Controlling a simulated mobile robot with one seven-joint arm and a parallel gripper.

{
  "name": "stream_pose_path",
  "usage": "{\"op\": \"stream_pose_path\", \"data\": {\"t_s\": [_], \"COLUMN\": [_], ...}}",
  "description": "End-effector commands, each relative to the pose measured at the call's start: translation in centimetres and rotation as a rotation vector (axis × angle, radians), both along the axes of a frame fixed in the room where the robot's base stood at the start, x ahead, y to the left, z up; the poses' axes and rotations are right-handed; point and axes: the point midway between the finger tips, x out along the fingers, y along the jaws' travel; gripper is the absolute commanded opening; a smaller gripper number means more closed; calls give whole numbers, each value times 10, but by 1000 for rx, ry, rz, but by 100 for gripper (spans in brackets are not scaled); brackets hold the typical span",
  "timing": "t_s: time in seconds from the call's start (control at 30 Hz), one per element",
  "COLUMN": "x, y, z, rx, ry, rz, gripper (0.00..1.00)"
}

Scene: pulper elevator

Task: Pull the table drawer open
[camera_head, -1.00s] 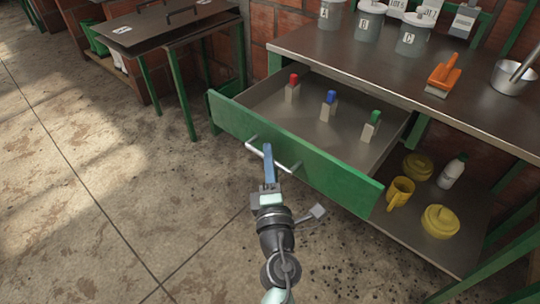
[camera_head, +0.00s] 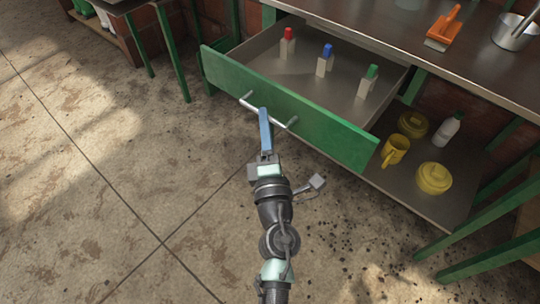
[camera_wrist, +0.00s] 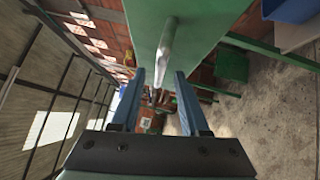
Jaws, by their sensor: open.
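The table drawer (camera_head: 285,113) has a green front and stands well open from under the metal table. Inside it are three small blocks with a red (camera_head: 288,39), a blue (camera_head: 325,60) and a green (camera_head: 367,81) top. Its metal bar handle (camera_head: 247,101) runs along the green front. My gripper (camera_head: 265,112) is at the handle, its blue fingers overlapping the bar in the head view. In the wrist view the handle (camera_wrist: 166,45) lies ahead of my gripper (camera_wrist: 158,80), whose two fingers are apart with nothing clamped between them.
The tabletop (camera_head: 400,35) holds an orange brush (camera_head: 445,27) and a metal pot (camera_head: 514,33). The lower shelf (camera_head: 410,190) holds a yellow mug (camera_head: 394,150), yellow lidded pots (camera_head: 433,178) and a white bottle (camera_head: 448,130). Bare floor lies left of my arm.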

Motion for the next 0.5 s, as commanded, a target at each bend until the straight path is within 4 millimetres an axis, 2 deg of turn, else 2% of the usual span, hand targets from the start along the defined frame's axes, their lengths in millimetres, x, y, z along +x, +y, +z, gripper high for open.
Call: {"op": "stream_pose_path", "data": {"t_s": [0.1, 0.3, 0.5], "x": [-25, -62, -87], "y": [-5, -11, -16], "z": [-5, -11, -14], "rx": [1, 1, 1], "ry": [3, 4, 2], "rz": [-1, -1, -2], "gripper": [45, 45, 45]}}
